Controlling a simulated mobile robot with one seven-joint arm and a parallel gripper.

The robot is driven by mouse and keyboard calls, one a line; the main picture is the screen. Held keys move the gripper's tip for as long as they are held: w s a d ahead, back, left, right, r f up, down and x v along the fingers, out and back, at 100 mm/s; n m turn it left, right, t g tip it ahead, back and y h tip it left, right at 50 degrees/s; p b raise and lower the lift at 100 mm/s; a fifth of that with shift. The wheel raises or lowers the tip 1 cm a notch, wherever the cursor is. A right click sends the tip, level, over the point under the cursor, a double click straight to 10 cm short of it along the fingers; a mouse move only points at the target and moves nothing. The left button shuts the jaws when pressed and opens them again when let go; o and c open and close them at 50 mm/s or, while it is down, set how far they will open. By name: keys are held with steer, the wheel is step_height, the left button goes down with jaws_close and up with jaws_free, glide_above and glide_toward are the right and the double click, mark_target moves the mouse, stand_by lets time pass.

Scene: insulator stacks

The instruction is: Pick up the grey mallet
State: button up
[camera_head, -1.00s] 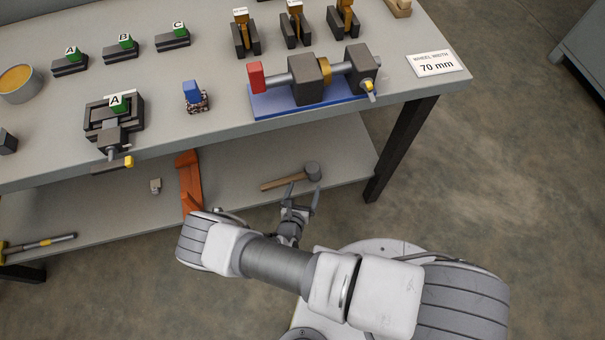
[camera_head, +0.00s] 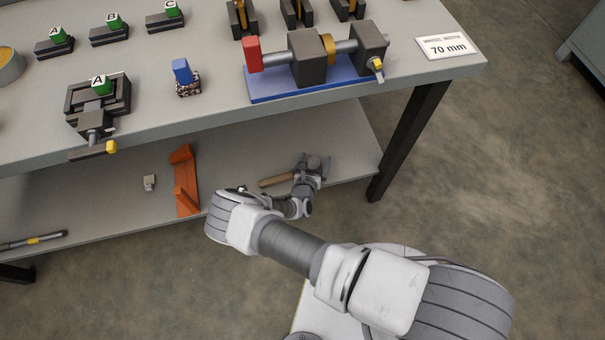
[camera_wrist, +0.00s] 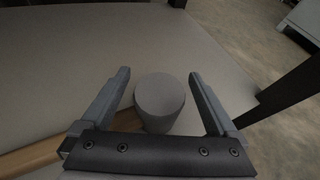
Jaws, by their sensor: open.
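The grey mallet lies on the lower shelf of the workbench. Its grey head (camera_wrist: 160,98) shows in the wrist view between my two open fingers, apart from both. Its wooden handle (camera_head: 275,181) points left in the head view, and in the wrist view it runs to the lower left, partly behind my gripper's body. My gripper (camera_head: 313,162) is open at the mallet head and covers part of it in the head view. The fingers also show in the wrist view (camera_wrist: 158,80), on either side of the head.
The bench top (camera_head: 215,112) overhangs the shelf (camera_head: 232,155). An orange bracket (camera_head: 186,185) and a small grey block (camera_head: 149,182) lie left of the mallet. A dark bench leg (camera_head: 408,140) stands to its right. A yellow-banded tool (camera_head: 33,240) lies far left.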

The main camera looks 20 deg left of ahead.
steer(key=shift+w+f, duration=0.15)
steer(key=shift+w, duration=0.25)
jaws_close()
